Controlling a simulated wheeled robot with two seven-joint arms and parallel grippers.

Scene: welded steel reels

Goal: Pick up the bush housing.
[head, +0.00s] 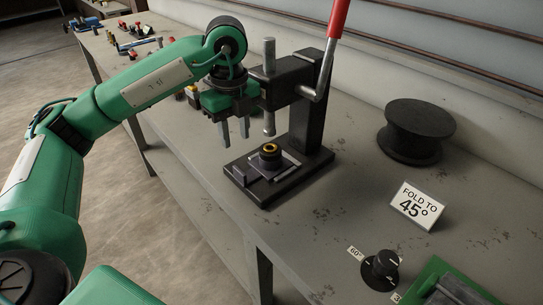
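My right gripper is not in view.
The press column (307,120) and its red-handled lever (338,20) stand close beside my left gripper. An empty black reel (418,130), a "FOLD TO 45°" sign (417,206) and a black dial (381,267) are to the right. The bench front is mostly clear.

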